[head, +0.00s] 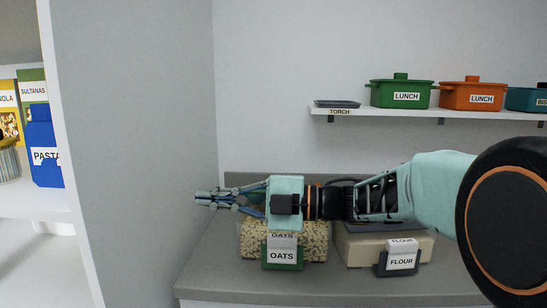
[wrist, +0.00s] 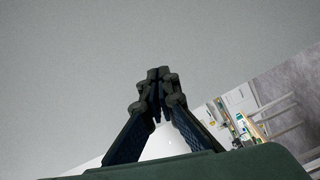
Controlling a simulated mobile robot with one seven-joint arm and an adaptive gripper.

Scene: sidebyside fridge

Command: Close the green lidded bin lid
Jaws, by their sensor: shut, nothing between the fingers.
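The green lidded bin is the clear one full of oats (head: 314,246) on the counter, with a green OATS label holder (head: 282,263) on its front. My gripper (head: 203,198) is above its left side, pointing left, with its fingertips beyond the bin's left edge. The fingers are shut with nothing between them; in the wrist view the fingertips (wrist: 158,75) meet against a plain grey surface. My gripper and wrist cover the top of the bin, so I cannot tell how its lid stands or whether I touch it.
A FLOUR bin (head: 358,252) with a dark label holder stands right of the oats on the counter (head: 330,290). A wall panel (head: 140,120) rises at left. Above, a shelf (head: 425,112) bears a green LUNCH pot (head: 401,93), an orange one (head: 474,94) and a dark tray (head: 337,103).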

